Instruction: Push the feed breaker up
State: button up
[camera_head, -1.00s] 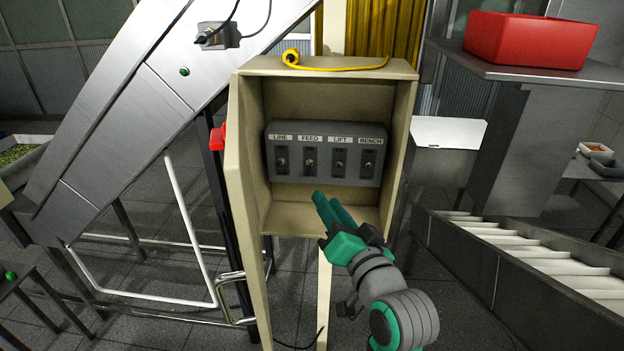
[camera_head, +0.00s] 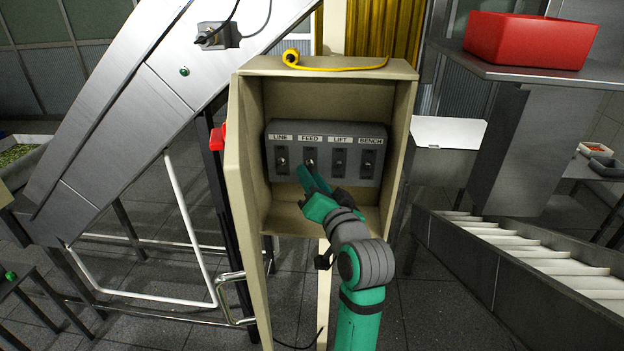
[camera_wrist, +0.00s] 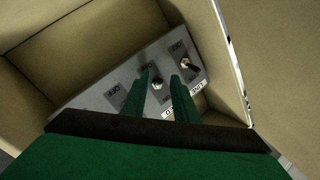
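The grey breaker panel (camera_head: 325,181) is inside the open beige cabinet, with switches labelled LINE, FEED, LIFT and BENCH. The feed breaker (camera_head: 310,161) is second from the left. My gripper (camera_head: 309,173) reaches into the cabinet from below, its green fingertips just under and partly over the feed breaker. In the wrist view, the panel appears turned over, and my two fingers are apart, with the feed breaker's lever (camera_wrist: 157,84) between them. I cannot tell whether they touch it. The line breaker (camera_wrist: 189,64) is right of the fingers there. The feed lever's exact position is hard to tell.
The cabinet's (camera_head: 247,150) side walls and floor close in around my gripper. The lift breaker (camera_head: 339,161) is close on the right. A yellow cable (camera_head: 340,67) lies on top of the cabinet. A red bin (camera_head: 527,40) stands on a shelf at right.

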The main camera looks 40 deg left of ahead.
grip_shut()
jog(key=shift+r, duration=0.1)
jog(key=shift+w+a+r+m+g+h, duration=0.1)
jog(key=shift+r+m+g+h, duration=0.5)
jog(key=shift+g+h, duration=0.4)
jog(key=shift+w+d+r+m+g+h, duration=0.1)
jog(key=shift+r+m+g+h, duration=0.45)
jog(key=shift+g+h, duration=0.45)
jog(key=shift+w+a+r+m+g+h, duration=0.1)
jog(key=shift+r+m+g+h, duration=0.35)
jog(key=shift+r+g+h, duration=0.55)
jog(key=shift+f, duration=0.25)
